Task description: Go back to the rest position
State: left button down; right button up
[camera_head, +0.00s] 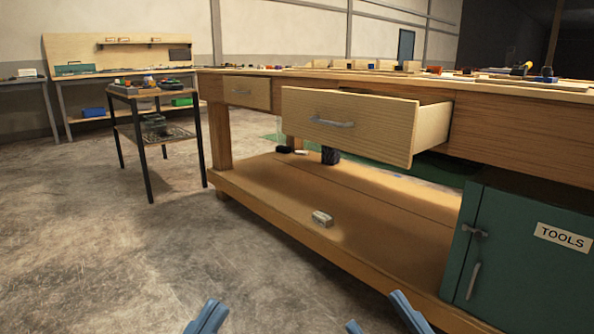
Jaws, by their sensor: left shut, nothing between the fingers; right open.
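My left gripper (209,314) shows at the bottom edge, left of the middle. Its blue fingers are together with nothing between them. My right gripper (375,308) shows at the bottom edge, right of the middle. Its two blue fingers are apart and nothing is between them. Both grippers appear in front of the wooden workbench (350,230), apart from each other. The rest of both arms is out of view.
A workbench drawer (350,123) stands pulled open; another drawer (241,92) beside it looks closed. A green cabinet marked TOOLS (527,262) is at the right. A small pale block (322,219) lies on the lower shelf. Bare floor (110,260) is at the left.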

pick_arm(q)
notch_tip(320, 180, down, 5)
jog(key=s+n+g+y+p, duration=0.1)
jog(key=n+g+y+p, duration=0.1)
jog(key=n+y+p, duration=0.4)
pick_arm(e)
notch_tip(320, 180, down, 5)
jog(key=s+m+g+h, duration=0.1)
jog(key=m+g+h, duration=0.1)
jog(key=m+h, duration=0.3)
pick_arm(q)
jog(key=s+a+r+n+g+y+p, duration=0.1)
jog(key=r+g+p, duration=0.3)
jog(key=p, duration=1.4)
jog(key=s+a+r+n+g+y+p, duration=0.1)
jog(key=a+r+g+y+p, duration=0.2)
jog(key=p, duration=1.6)
notch_tip(320, 180, up, 3)
jog(key=shift+a+r+g+y, duration=0.1)
jog(key=shift+a+g+y, duration=0.3)
pick_arm(e)
jog(key=s+d+r+m+g+h, duration=0.2)
jog(key=d+r+g+h, duration=0.3)
jog(key=r, duration=0.5)
jog(key=shift+r+m+g+h, duration=0.25)
jog(key=shift+m+g+h, duration=0.5)
jog(key=shift+g, duration=0.25)
